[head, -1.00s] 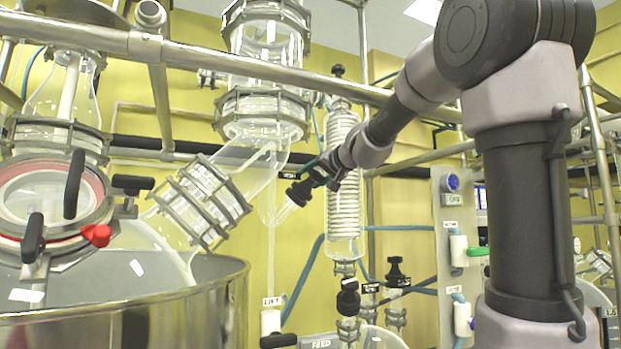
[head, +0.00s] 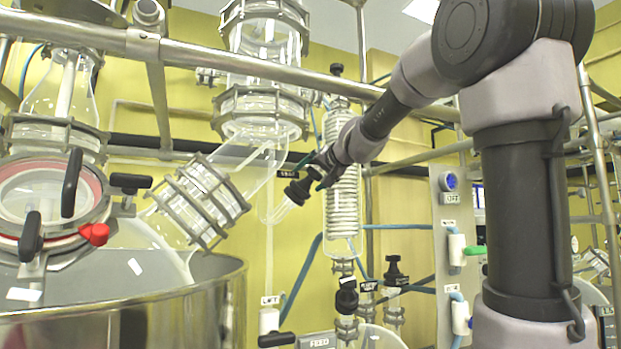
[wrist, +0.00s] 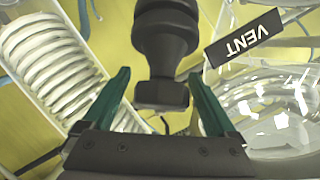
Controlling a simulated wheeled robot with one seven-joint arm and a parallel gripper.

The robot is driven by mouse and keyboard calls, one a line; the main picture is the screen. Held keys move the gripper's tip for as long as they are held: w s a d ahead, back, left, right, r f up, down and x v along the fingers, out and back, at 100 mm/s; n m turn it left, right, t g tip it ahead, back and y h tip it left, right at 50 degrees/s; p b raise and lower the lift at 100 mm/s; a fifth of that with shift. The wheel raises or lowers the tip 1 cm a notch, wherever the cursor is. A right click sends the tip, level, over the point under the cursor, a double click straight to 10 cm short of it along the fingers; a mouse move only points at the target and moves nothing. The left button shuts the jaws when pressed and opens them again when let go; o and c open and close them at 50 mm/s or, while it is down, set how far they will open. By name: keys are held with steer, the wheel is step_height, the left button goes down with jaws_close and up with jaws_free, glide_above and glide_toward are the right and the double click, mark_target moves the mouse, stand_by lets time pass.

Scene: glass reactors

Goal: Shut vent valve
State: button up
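The vent valve's black ribbed knob (wrist: 165,45) hangs in the upper middle of the wrist view, beside a black tag reading VENT (wrist: 243,38). In the head view the black valve (head: 297,190) sits on a glass stem left of the coil condenser. My gripper (wrist: 159,75) has its two green fingers spread, one on each side of the knob's blunt end, with what look like small gaps. In the head view my gripper (head: 318,172) is right at the valve and partly hides it.
A glass coil condenser (head: 344,215) stands just right of and behind my gripper. A steel rail (head: 230,63) crosses above. A glass reactor neck with a clamped joint (head: 200,200) is to the left. A valve panel (head: 449,260) stands to the right.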

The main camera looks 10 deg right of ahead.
steer(key=shift+n+y, duration=0.3)
steer(key=shift+n, duration=0.1)
